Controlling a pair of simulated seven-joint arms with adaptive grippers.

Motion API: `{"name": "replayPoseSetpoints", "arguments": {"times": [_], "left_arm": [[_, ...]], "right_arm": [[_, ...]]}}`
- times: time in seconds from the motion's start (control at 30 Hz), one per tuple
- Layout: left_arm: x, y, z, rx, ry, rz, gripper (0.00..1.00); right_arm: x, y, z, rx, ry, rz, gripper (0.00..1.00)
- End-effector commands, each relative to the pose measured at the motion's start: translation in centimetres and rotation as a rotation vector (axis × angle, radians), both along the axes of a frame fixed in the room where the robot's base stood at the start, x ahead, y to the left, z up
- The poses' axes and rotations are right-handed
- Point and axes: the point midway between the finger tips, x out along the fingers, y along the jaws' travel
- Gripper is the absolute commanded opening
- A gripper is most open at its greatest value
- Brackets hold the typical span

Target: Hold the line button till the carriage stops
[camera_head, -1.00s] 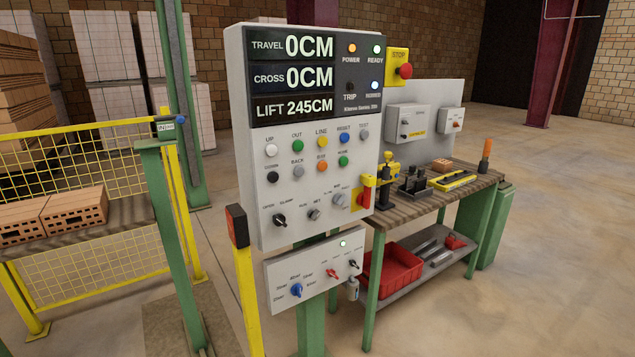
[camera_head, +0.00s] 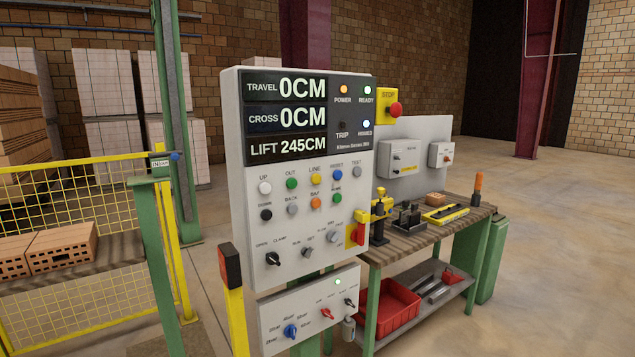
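The control panel (camera_head: 235,200) stands upright in the middle of the camera_head view. The yellow line button (camera_head: 315,179) is in its upper button row, between the green out button (camera_head: 291,183) and the blue reset button (camera_head: 337,174). Nothing touches it. The display (camera_head: 290,117) reads travel 0CM, cross 0CM and lift 245CM. The power, ready and homed lamps are lit; the trip lamp (camera_head: 343,125) is dark. The carriage cannot be made out. Neither of my grippers is in view.
A red stop button (camera_head: 396,109) on a yellow box sits at the panel's right edge. A lower switch box (camera_head: 300,308) hangs below. A workbench (camera_head: 425,240) with tools stands right. A yellow mesh fence (camera_head: 60,300) and bricks (camera_head: 62,243) are left. Open floor lies at right.

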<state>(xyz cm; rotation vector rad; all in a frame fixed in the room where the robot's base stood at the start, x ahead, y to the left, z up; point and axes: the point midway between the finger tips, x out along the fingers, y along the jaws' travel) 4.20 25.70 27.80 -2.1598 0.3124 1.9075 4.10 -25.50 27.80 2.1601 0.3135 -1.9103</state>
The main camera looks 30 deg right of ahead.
Motion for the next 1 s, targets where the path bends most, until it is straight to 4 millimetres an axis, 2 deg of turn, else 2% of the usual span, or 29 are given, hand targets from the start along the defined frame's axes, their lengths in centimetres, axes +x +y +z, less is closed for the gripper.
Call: {"name": "replayPoseSetpoints", "arguments": {"times": [0.13, 0.17, 0.47, 1.0], "left_arm": [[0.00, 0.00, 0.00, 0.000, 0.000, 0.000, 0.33], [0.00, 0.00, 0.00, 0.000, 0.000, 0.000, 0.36], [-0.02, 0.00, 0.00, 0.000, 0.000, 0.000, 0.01], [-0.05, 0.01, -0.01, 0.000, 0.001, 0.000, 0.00]], "right_arm": [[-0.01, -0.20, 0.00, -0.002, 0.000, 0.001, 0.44], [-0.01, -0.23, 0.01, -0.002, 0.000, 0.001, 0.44], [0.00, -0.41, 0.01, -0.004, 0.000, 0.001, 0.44], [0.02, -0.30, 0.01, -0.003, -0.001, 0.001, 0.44]]}}
